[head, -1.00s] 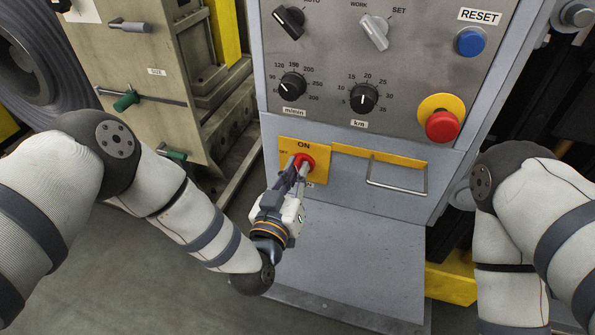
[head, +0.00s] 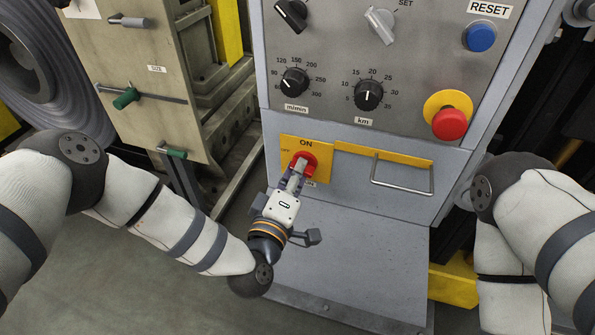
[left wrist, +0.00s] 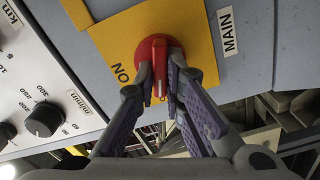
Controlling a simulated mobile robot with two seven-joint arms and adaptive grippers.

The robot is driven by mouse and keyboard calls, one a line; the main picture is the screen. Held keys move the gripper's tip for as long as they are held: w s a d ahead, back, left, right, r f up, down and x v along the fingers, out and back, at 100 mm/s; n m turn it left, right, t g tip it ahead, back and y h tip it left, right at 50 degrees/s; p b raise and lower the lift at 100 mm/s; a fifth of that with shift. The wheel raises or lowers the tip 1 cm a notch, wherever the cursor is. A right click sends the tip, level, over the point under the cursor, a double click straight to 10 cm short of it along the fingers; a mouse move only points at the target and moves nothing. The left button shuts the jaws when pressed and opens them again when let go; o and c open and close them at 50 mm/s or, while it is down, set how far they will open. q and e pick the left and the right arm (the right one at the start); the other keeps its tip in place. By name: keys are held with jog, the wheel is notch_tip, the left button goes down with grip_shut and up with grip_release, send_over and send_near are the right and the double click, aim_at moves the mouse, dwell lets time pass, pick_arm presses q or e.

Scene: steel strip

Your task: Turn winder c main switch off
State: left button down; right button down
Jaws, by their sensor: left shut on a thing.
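The main switch is a red rotary knob (head: 308,159) on a yellow plate (head: 325,151), low on the grey panel. The plate reads ON above the knob and OFF at its left. My left gripper (head: 299,172) is shut on the knob's handle. In the left wrist view, the two fingertips (left wrist: 160,76) hold the red handle from both sides. There the knob (left wrist: 150,45) lies between the ON and MAIN labels, and its handle points down the picture, crosswise to the line between them. My right gripper is out of view.
Right of the switch is a metal pull handle (head: 402,190). Above are two black dials (head: 368,95), a red emergency button (head: 449,124) and a blue RESET button (head: 481,37). A beige machine (head: 130,70) with green-knobbed levers stands left.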

pick_arm(q)
jog(key=shift+f+n+b, duration=0.2)
jog(key=shift+n+b, duration=0.25)
jog(key=shift+n, duration=1.55)
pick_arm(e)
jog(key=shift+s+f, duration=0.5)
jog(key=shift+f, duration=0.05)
pick_arm(q)
jog(key=c, duration=1.7)
grip_release()
jog(key=v, duration=1.2)
jog(key=shift+s+r, duration=0.1)
jog(key=shift+r, duration=0.05)
